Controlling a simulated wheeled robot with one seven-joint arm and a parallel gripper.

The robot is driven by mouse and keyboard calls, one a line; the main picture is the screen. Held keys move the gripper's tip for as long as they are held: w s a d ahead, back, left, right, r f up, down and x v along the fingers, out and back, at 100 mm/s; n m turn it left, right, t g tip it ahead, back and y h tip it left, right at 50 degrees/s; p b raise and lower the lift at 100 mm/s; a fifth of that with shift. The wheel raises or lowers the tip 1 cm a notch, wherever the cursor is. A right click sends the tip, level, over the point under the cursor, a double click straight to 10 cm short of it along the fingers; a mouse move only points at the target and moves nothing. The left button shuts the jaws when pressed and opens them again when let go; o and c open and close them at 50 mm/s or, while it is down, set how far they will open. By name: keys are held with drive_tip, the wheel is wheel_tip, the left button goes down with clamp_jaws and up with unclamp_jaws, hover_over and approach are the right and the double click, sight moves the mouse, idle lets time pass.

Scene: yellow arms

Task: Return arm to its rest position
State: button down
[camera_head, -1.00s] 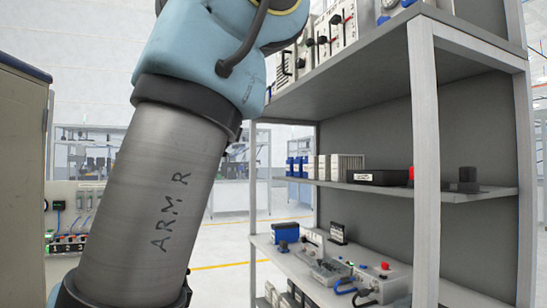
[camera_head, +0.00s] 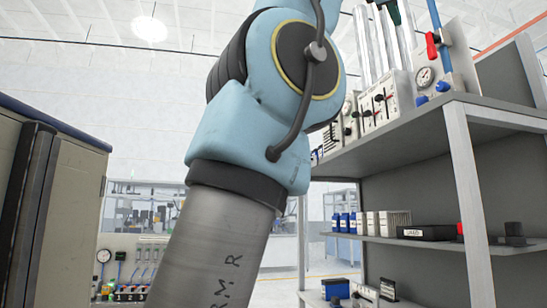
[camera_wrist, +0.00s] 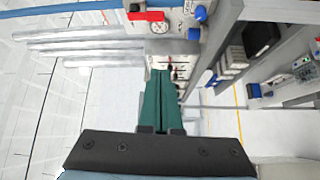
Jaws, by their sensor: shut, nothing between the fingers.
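My gripper (camera_wrist: 162,80) shows in the wrist view as two long green fingers lying together, shut with nothing between them. Beyond the fingertips is a light panel with switches and a gauge (camera_wrist: 157,27). No contact between the fingers and the panel can be made out. In the head view my arm (camera_head: 262,110), blue and grey, rises through the middle.
A grey shelf unit (camera_head: 467,190) stands close on the right of my arm, with control boxes (camera_head: 383,105) on top and small boxes on its middle shelf. A tall cabinet (camera_head: 75,190) stands on the left. Benches stand behind.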

drive_tip(key=w+d+f+m+g+y, duration=0.2)
drive_tip(key=w+f+m+y, duration=0.2)
drive_tip(key=w+f, duration=1.4)
drive_tip(key=w+a+f+m+g+y, duration=0.15)
drive_tip(key=a+f, duration=0.25)
drive_tip(key=f, duration=0.5)
drive_tip(key=w+a+f+m+g+y, duration=0.1)
drive_tip(key=w+a+f, duration=0.25)
drive_tip(key=f, duration=0.65)
drive_tip(key=w+a+f+m+g+y, duration=0.15)
drive_tip(key=a+f, duration=0.25)
drive_tip(key=f, duration=0.5)
drive_tip(key=s+a+f+m+g+y, duration=0.1)
drive_tip(key=s+a+f+g, duration=0.1)
drive_tip(key=s+a+f, duration=0.5)
drive_tip(key=a+f+g+y, duration=0.1)
drive_tip(key=a+f, duration=0.5)
drive_tip(key=f, duration=0.6)
drive_tip(key=s+a+f+m+g+y, duration=0.1)
drive_tip(key=s+a+f+g, duration=0.1)
drive_tip(key=s+a+f, duration=0.5)
drive_tip(key=s+a+f+g, duration=0.2)
drive_tip(key=s+a+f, duration=0.2)
drive_tip(key=s+f, duration=0.4)
wheel_tip(320, 180, down, 3)
drive_tip(key=shift+s+a+r+m, duration=0.2)
drive_tip(key=shift+s+a+m, duration=0.1)
drive_tip(key=shift+s+a, duration=0.1)
